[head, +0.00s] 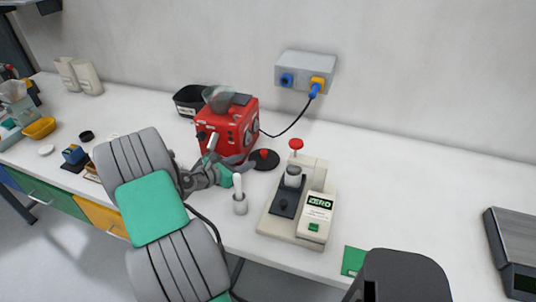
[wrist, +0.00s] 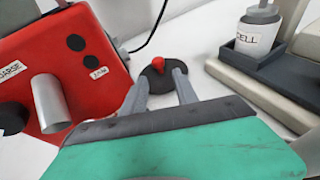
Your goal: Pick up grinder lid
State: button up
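The grinder lid, a black disc (head: 265,161) with a red knob (head: 264,153), lies flat on the white counter to the right of the red grinder (head: 226,129). In the wrist view the lid (wrist: 154,83) with its red knob (wrist: 158,63) shows just ahead of my fingertips. My gripper (wrist: 160,84) is open, with a grey finger on each side of the knob's line and nothing held. In the head view my gripper (head: 242,166) reaches in from the left, close to the lid, partly hidden by my arm. Contact with the lid cannot be made out.
The grinder with its silver spout (wrist: 50,103) stands close on the left. A beige scale-like station (head: 298,203) with a cup stands to the right. A small white-handled tool (head: 240,195) stands in front. A cable runs to the wall socket box (head: 305,71).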

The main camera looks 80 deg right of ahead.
aim_at(262, 151)
jog(key=shift+s+d+r+n, duration=0.3)
jog(key=shift+s+d, duration=0.1)
jog(key=shift+d, duration=0.1)
jog(key=shift+d+f, duration=0.2)
jog(key=shift+f, duration=0.05)
jog(key=p+x, duration=0.1)
jog(key=x, duration=0.6)
jog(key=shift+w+d+r+p, duration=0.1)
jog(key=shift+r+p, duration=0.05)
jog(key=shift+p, duration=0.25)
grip_shut()
